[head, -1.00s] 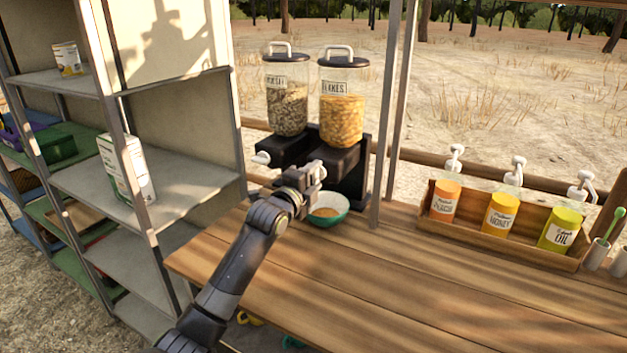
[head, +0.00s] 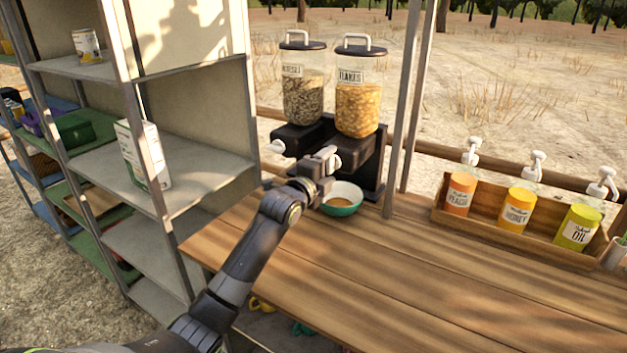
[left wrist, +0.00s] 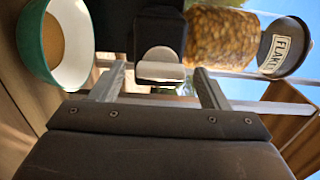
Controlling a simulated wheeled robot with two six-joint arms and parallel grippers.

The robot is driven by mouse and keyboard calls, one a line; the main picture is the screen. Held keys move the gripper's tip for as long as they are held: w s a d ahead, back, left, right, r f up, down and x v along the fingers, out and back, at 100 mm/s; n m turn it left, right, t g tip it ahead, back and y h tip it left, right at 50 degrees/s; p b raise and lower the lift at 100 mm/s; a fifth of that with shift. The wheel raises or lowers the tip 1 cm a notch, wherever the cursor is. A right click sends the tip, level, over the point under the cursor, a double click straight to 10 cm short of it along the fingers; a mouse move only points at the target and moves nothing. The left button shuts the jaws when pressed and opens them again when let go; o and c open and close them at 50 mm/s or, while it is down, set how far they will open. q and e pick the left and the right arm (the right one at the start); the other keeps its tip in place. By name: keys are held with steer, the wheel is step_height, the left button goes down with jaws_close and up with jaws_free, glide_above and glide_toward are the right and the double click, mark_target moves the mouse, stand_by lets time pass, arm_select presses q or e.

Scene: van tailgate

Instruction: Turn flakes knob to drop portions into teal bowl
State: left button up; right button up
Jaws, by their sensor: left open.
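The flakes dispenser (head: 357,105), a clear canister of golden flakes with a black lid, stands on a black base. Its pale knob (left wrist: 160,67) shows in the left wrist view, between and beyond the two fingertips, with no visible contact. My left gripper (head: 326,165) is open in front of the base; its fingers (left wrist: 163,86) show apart in the left wrist view. The teal bowl (head: 342,208), white inside, stands upright on the table below the dispenser, beside my gripper. Some brown content (left wrist: 48,42) lies in it. My right gripper is not in view.
A muesli dispenser (head: 303,95) with a white knob (head: 277,147) stands to the left. A metal post (head: 400,130) rises right of the dispensers. A wooden crate (head: 487,222) of pump bottles is farther right. A shelf unit (head: 200,150) stands left. The table middle is clear.

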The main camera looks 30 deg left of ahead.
arm_select(q)
steer(key=s+a, duration=0.1)
steer(key=s, duration=1.6)
steer(key=shift+a+b, duration=0.2)
steer(key=shift+b, duration=0.25)
